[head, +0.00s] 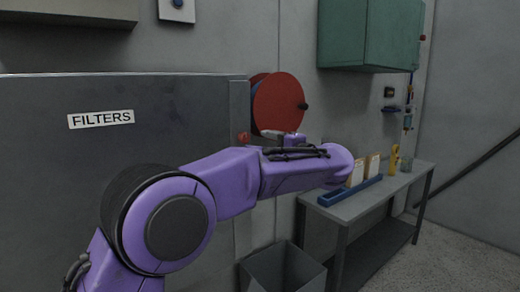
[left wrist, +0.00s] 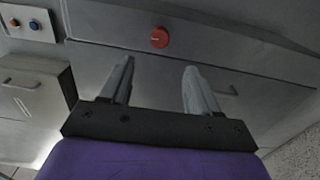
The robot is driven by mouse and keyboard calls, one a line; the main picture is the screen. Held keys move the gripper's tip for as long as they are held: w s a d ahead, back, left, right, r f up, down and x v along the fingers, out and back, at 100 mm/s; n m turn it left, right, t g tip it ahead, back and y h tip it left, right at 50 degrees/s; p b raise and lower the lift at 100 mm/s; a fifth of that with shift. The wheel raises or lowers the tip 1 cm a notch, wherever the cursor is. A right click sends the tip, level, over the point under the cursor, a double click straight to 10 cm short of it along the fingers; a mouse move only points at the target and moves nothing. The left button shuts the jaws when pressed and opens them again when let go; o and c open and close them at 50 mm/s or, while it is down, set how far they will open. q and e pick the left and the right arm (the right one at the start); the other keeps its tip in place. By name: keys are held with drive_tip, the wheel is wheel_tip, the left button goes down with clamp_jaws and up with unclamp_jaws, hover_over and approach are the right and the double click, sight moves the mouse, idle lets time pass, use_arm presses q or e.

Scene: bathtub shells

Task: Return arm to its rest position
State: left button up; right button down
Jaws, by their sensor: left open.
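My purple left arm (head: 230,182) comes in from the lower left in the head view and reaches across toward the right. In the left wrist view my left gripper (left wrist: 158,82) shows two grey fingers set well apart. Nothing is between them. Beyond the fingers is a grey metal surface with a red knob (left wrist: 160,37). My right gripper is in neither view.
A large grey cabinet labelled FILTERS (head: 160,100) stands left, with a red reel (head: 278,103) beside it. A grey bench (head: 345,208) on the right holds a blue tray (head: 350,190). A grey open bin (head: 282,268) is below the arm. A green cabinet (head: 368,35) hangs above.

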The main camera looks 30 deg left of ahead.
use_arm(q)
drive_tip(key=shift+d, duration=0.1)
idle(0.4)
drive_tip(key=w+d+f+m+t+h, duration=0.1)
drive_tip(key=w+f+m+t+h, duration=0.1)
drive_tip(key=f+m+t, duration=0.4)
drive_tip(key=w+d+f+m+t+h, duration=0.1)
drive_tip(key=d+f+m, duration=0.1)
drive_tip(key=f+m, duration=0.35)
drive_tip(key=s+f+m+h, duration=0.3)
drive_tip(key=f, duration=0.9)
drive_tip(key=s+f+m+h, duration=0.2)
drive_tip(key=f+m+h, duration=0.15)
drive_tip(key=f, duration=0.85)
drive_tip(key=s+f+m+g+h, duration=0.3)
drive_tip(key=s+f+m+g, duration=0.15)
drive_tip(key=s+f, duration=1.2)
drive_tip(key=s+f+m+g, duration=0.1)
drive_tip(key=s+f+g, duration=0.2)
drive_tip(key=s, duration=0.9)
drive_tip(key=s+a+f+m+g, duration=0.1)
drive_tip(key=s+f+g, duration=0.2)
drive_tip(key=s+f, duration=0.4)
drive_tip(key=s, duration=0.5)
drive_tip(key=shift+f+h, duration=0.15)
drive_tip(key=shift+h, duration=0.2)
drive_tip(key=shift+a, duration=0.1)
